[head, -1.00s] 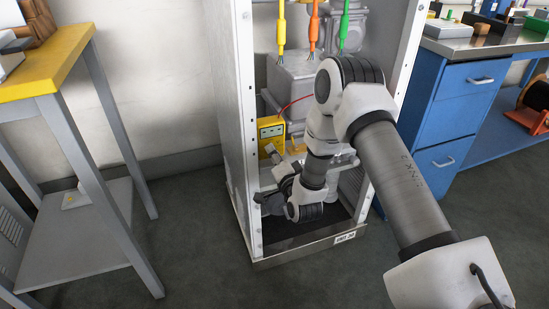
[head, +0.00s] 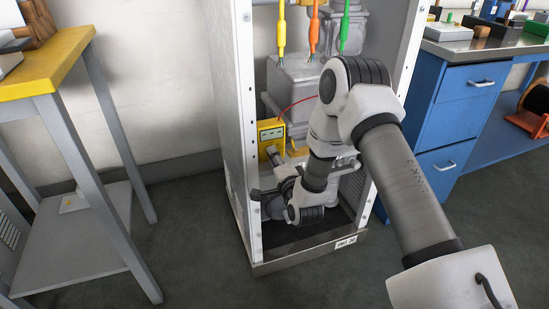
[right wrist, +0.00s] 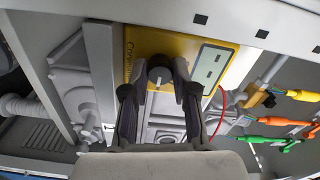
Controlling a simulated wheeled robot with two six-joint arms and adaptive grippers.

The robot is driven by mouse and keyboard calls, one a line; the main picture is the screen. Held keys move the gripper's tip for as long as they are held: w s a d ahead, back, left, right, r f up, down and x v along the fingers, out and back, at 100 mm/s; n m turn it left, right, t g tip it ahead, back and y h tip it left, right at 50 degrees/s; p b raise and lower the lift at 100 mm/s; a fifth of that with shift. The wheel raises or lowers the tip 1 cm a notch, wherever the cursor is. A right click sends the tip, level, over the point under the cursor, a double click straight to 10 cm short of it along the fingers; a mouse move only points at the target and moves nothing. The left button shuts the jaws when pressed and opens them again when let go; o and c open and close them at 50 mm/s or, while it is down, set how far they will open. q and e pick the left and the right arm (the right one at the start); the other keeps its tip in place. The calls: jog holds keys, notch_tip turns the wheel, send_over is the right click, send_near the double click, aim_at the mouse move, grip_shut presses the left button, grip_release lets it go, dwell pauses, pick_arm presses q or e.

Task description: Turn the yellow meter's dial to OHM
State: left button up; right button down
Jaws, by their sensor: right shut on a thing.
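The yellow meter (head: 271,132) stands upright inside the open cabinet, with a pale display near its top. It also shows in the right wrist view (right wrist: 145,42), where its display (right wrist: 210,66) lies right of the dial. The round dark dial (right wrist: 160,74) has a light pointer mark. My right gripper (right wrist: 157,79) has one finger on each side of the dial and is shut on it. In the head view my right gripper (head: 273,154) is at the meter's lower front, hiding the dial. I cannot read the dial's labels. My left gripper is not in view.
The white cabinet frame (head: 243,130) stands close on both sides of my right arm. Yellow, orange and green cables (head: 314,35) hang above the meter, and a red lead (head: 297,104) runs from it. A yellow-topped table (head: 50,60) stands left and a blue cabinet (head: 450,130) right.

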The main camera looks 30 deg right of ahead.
jog(key=c, duration=0.9)
grip_release()
jog(key=v, duration=1.2)
